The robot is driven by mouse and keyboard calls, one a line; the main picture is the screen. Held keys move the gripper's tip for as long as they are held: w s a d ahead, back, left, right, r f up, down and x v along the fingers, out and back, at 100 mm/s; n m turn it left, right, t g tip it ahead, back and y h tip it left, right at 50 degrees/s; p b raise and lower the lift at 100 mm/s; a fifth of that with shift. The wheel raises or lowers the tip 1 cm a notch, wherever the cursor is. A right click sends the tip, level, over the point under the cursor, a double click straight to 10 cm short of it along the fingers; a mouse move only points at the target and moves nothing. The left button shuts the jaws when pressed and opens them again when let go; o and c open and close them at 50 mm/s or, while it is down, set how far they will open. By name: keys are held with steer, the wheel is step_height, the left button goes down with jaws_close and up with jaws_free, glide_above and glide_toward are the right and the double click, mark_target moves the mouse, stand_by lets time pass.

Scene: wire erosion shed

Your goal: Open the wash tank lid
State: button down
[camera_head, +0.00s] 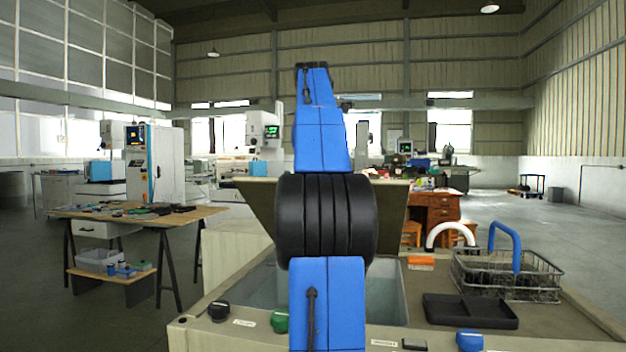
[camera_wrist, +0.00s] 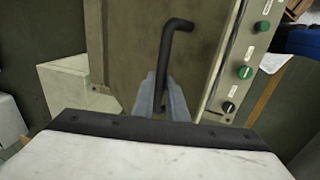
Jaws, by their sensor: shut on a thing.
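The wash tank (camera_head: 240,312) stands in front of me in the head view, with part of its inside showing on both sides of my blue arm. Its grey-green lid (camera_head: 393,205) is raised and tilted at the back of the opening. In the wrist view the lid's flat face (camera_wrist: 125,45) fills the upper middle. A dark bent bar handle (camera_wrist: 168,45) stands out from it. My gripper (camera_wrist: 161,104) is shut on this handle at its lower part. In the head view my arm hides the gripper and the handle.
Knobs, including a green one (camera_head: 279,321) and a blue one (camera_head: 470,341), line the tank's front edge. A black tray (camera_head: 470,311) and a wire basket (camera_head: 510,275) with a blue handle sit at right. A cluttered workbench (camera_head: 190,222) stands at left.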

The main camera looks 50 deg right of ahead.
steer(key=shift+w+d+f, duration=0.15)
steer(key=shift+d+f, duration=0.05)
steer(key=shift+d, duration=0.05)
steer(key=c, duration=1.8)
jaws_free()
steer(key=shift+w+d+f, duration=0.1)
steer(key=shift+d, duration=0.05)
steer(key=shift+o, duration=0.2)
steer(key=shift+a, duration=0.2)
